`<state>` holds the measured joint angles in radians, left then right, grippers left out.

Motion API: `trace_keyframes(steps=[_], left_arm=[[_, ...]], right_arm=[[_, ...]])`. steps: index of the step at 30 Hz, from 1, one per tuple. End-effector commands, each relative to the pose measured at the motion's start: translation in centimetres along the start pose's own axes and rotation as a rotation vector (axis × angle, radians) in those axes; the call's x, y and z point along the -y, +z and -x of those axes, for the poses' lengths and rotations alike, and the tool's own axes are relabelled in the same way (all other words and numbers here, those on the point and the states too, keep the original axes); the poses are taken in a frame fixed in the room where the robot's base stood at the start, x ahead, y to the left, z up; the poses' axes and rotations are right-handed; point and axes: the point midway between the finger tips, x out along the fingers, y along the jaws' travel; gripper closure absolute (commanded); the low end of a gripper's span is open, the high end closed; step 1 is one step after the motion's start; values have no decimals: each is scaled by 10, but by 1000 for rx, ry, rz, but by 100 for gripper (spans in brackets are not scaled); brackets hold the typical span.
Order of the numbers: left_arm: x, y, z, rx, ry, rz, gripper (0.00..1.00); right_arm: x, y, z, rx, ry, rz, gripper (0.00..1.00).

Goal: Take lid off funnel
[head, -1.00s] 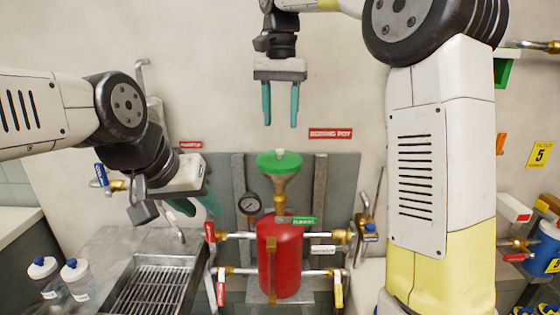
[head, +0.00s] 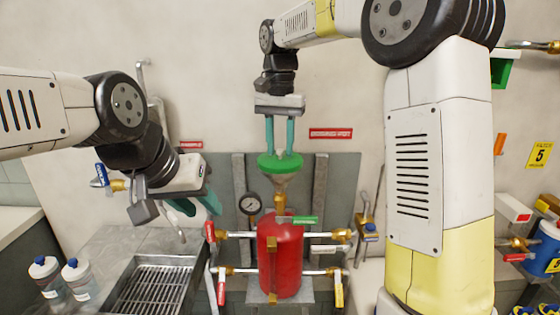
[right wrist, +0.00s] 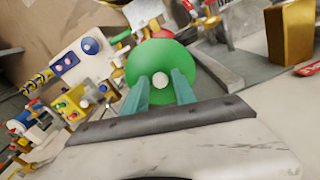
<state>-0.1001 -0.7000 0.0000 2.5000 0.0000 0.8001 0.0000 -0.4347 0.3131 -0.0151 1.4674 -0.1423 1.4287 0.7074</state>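The green round lid (head: 280,168) sits on the funnel (head: 279,185) above the red tank. In the right wrist view the lid (right wrist: 150,65) has a small white knob (right wrist: 160,82) at its centre. My right gripper (head: 279,150) points down just over the lid. In the right wrist view its teal fingertips (right wrist: 161,82) stand apart, one on each side of the knob, with narrow gaps showing. My left gripper (head: 196,207) hangs empty to the left, above the sink edge, with its teal fingers apart.
The red tank (head: 280,262) stands below the funnel among pipes and valve handles. A pressure gauge (head: 250,205) is to its left. A metal sink (head: 150,285) and two bottles (head: 77,278) are at the lower left.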

Motion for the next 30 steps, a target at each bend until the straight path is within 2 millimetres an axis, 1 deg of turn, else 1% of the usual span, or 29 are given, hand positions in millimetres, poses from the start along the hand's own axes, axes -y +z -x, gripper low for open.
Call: trace_keyframes(steps=[1,4,17,23,27,30], left_arm=[[0,0,0,0,0,0,64],[0,0,0,0,0,0,64],[0,0,0,0,0,0,64],[0,0,0,0,0,0,64],[0,0,0,0,0,0,64],[0,0,0,0,0,0,64]], right_arm=[[0,0,0,0,0,0,80],[0,0,0,0,0,0,100],[0,0,3,-2,-1,0,100],[1,0,19,-3,-2,1,100],[1,0,38,-3,-2,1,100],[2,21,39,-1,-1,5,100]])
